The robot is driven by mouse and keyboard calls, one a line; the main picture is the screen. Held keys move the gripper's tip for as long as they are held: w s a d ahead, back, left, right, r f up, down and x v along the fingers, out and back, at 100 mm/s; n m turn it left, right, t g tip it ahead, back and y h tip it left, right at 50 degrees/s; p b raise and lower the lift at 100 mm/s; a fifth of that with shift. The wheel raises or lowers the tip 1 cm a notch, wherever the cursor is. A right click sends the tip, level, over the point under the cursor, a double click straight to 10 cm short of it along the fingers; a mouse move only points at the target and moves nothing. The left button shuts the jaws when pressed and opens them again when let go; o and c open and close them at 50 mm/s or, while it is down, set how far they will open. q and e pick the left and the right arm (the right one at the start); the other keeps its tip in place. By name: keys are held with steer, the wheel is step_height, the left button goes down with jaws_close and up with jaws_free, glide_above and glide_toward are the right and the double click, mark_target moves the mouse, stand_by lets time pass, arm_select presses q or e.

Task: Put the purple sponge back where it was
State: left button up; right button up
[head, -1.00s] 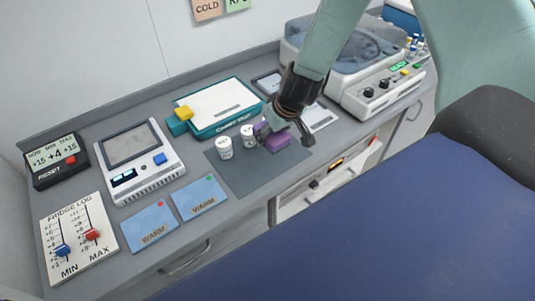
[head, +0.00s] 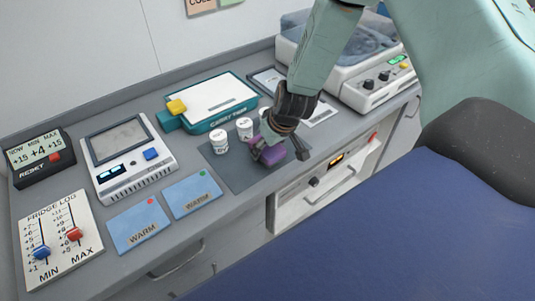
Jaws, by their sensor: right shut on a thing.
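The purple sponge (head: 272,155) is at the right part of the dark grey mat (head: 238,178) on the counter. My right gripper (head: 268,152) comes down from above and is shut on the sponge, its fingers covering part of it. The sponge is low over the mat; I cannot tell whether it touches it. Two white vials (head: 219,141) stand on the mat to the left of the sponge, and a third white item shows partly behind my gripper. My left gripper is not in view.
A teal carry tray (head: 212,103) with a yellow latch lies behind the mat. Two blue WARM cards (head: 139,228) lie in front left. A grey device (head: 128,158), fridge log board (head: 58,240) and thermometer (head: 40,157) stand left. A blue couch (head: 370,230) fills the front right.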

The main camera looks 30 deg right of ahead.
steer(key=shift+w+f+b, duration=0.1)
steer(key=shift+f+b, duration=0.25)
steer(key=shift+f, duration=0.6)
steer(key=shift+d+f, duration=0.15)
steer(key=shift+f, duration=0.1)
steer(key=shift+d, duration=0.1)
steer(key=shift+r, duration=0.2)
steer(key=shift+a+f, duration=0.2)
steer(key=shift+f, duration=0.05)
steer(key=o, duration=1.5)
steer(key=shift+d, duration=0.15)
steer(key=shift+c, duration=0.2)
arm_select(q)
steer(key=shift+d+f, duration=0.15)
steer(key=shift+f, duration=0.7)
arm_select(e)
steer(key=shift+r, duration=0.1)
